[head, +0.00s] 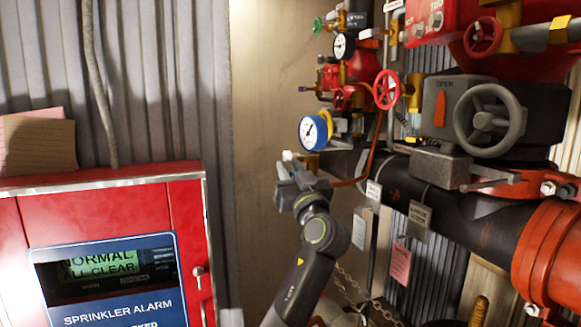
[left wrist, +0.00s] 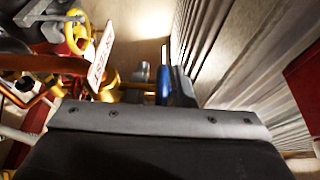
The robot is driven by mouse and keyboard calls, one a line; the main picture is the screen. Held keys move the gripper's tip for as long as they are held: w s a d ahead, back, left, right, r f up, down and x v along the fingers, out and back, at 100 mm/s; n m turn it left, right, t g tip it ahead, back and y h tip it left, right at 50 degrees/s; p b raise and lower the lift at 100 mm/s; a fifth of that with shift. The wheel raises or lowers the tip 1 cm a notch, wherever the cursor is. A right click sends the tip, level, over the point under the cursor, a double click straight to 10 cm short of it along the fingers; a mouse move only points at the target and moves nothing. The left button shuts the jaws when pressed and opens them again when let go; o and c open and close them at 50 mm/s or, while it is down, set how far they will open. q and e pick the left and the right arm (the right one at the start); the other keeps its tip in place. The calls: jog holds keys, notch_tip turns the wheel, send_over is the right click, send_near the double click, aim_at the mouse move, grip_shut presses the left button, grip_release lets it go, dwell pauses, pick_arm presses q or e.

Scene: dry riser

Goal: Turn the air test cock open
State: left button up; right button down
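My left gripper (head: 291,168) is raised at the near end of the black pipe, just below a blue-rimmed gauge (head: 315,132). A small brass fitting (head: 309,161) shows right behind its fingers, and a small white end (head: 287,155) shows at their tips. I cannot tell which fitting is the air test cock, nor whether the fingers touch anything. In the left wrist view the gripper body fills the bottom; a dark finger (left wrist: 181,88) stands beside a blue part (left wrist: 163,85). The finger gap is not clear. My right gripper is out of view.
A red sprinkler alarm panel (head: 120,215) stands at the left. A red handwheel (head: 386,90), a grey handwheel (head: 489,119) and hanging tags (head: 420,215) are at the right. The wrist view shows a white sign (left wrist: 103,58) and a yellow wheel (left wrist: 78,34).

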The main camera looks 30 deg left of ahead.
pick_arm(q)
grip_shut()
